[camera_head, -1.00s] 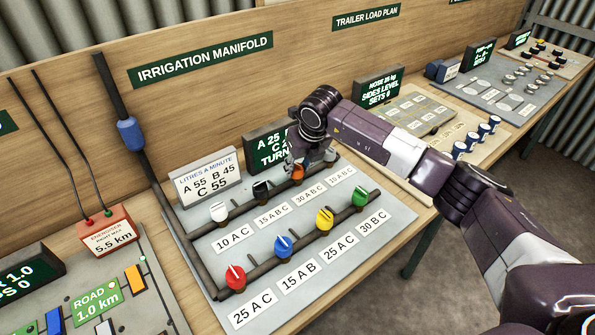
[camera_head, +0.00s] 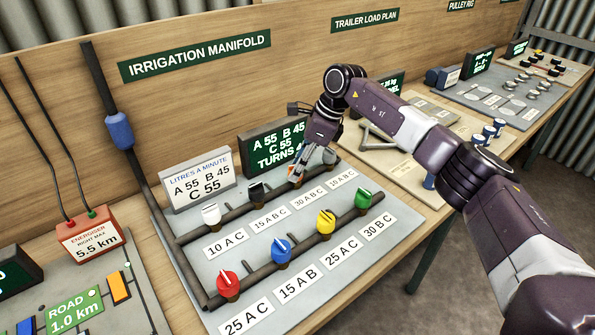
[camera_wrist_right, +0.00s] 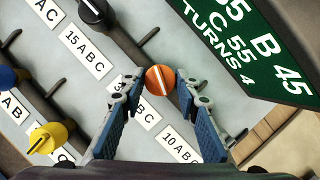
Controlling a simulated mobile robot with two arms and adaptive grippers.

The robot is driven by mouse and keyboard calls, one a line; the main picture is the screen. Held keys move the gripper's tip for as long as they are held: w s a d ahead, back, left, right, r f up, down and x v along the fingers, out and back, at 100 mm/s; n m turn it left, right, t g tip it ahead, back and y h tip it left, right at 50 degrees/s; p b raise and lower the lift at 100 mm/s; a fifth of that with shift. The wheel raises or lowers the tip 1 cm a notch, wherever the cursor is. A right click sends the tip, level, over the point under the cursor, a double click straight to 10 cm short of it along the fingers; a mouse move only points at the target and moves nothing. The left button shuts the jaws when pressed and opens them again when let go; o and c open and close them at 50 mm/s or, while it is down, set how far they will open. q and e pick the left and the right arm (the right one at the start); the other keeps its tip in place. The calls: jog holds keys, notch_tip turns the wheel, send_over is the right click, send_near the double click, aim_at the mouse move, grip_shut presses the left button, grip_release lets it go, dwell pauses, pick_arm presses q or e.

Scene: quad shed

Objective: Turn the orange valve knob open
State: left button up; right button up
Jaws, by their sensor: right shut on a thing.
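The orange valve knob (camera_wrist_right: 160,80) is round with a white line across its top, which runs nearly up and down in the right wrist view. It sits on the back pipe of the irrigation board. My right gripper (camera_wrist_right: 160,86) has its blue-padded fingers on both sides of the knob and is shut on it. In the head view the right gripper (camera_head: 297,172) comes down from above and mostly hides the knob. The green display (camera_head: 270,149) behind it reads A 55 B 45, C 55 and TURNS 4 in the wrist view. My left gripper is not in view.
A white sign (camera_head: 201,180) reads A 55 B 45 C 55. White (camera_head: 211,215) and black (camera_head: 257,191) knobs share the back pipe. Red (camera_head: 228,286), blue (camera_head: 281,251), yellow (camera_head: 326,222) and green (camera_head: 362,199) knobs stand on the front pipe.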

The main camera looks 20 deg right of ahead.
jog(key=shift+w+n+g+b, duration=0.2)
jog(key=shift+n+g+b, duration=0.45)
jog(key=shift+n, duration=1.65)
jog(key=shift+r+g, duration=0.1)
jog(key=shift+g, duration=0.15)
jog(key=o, duration=1.2)
jog(key=shift+c, duration=0.2)
jog(key=shift+d+r, duration=0.1)
jog(key=shift+r, duration=0.05)
jog(key=v, duration=1.1)
jog(key=shift+d+r, duration=0.15)
jog(key=shift+d, duration=0.1)
